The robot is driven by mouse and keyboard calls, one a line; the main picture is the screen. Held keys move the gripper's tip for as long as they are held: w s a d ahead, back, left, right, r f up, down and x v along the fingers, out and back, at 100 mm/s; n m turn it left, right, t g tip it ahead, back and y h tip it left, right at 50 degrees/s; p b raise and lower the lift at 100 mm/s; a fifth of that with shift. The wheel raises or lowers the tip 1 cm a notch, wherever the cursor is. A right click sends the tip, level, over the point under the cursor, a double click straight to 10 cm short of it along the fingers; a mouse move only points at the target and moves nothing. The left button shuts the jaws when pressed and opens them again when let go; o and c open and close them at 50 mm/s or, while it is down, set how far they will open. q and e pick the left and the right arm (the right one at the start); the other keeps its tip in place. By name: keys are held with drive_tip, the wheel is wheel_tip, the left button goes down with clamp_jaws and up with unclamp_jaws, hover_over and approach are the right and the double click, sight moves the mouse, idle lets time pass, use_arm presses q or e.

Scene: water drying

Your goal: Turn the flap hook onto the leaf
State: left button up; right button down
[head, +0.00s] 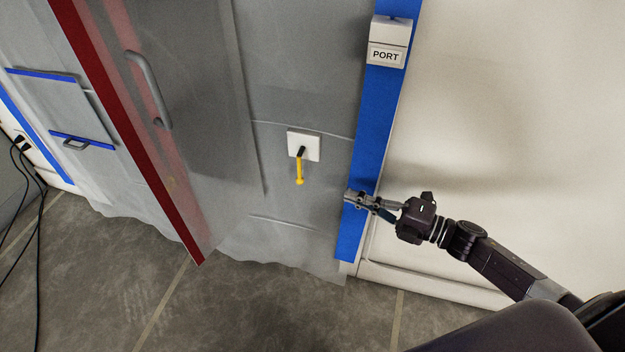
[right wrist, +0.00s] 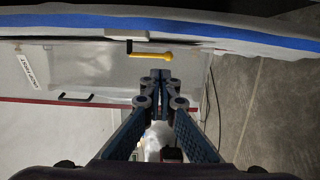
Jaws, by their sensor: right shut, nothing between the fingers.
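The flap hook (head: 299,172) is a short yellow bar with a dark pivot on a white square plate (head: 312,148), fixed to the grey plastic sheet. It hangs almost straight down. In the right wrist view the hook (right wrist: 153,56) lies beyond the fingertips. The leaf (head: 200,90) is a grey, see-through door panel with a handle (head: 148,90), left of the hook; the two are apart. My right gripper (head: 352,199) is shut and empty, to the right of and slightly below the hook, not touching it. The right wrist view also shows its closed fingers (right wrist: 160,76).
A blue strip (head: 368,130) with a white PORT box (head: 389,42) runs beside the sheet. A red strip (head: 122,130) stands left of the leaf. A small blue-edged flap (head: 65,105) is far left. Black cables (head: 40,210) hang there. The grey floor (head: 250,310) is clear.

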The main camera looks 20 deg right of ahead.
approach(299, 170)
drive_tip(key=w+a+f, duration=0.2)
drive_tip(key=w+a, duration=0.1)
drive_tip(key=w, duration=0.1)
use_arm(q)
drive_tip(key=shift+w+r, duration=0.2)
drive_tip(key=shift+r, duration=0.05)
use_arm(e)
drive_tip(key=shift+w+a+f, duration=0.25)
drive_tip(key=shift+w+a, duration=0.35)
drive_tip(key=shift+a, duration=0.05)
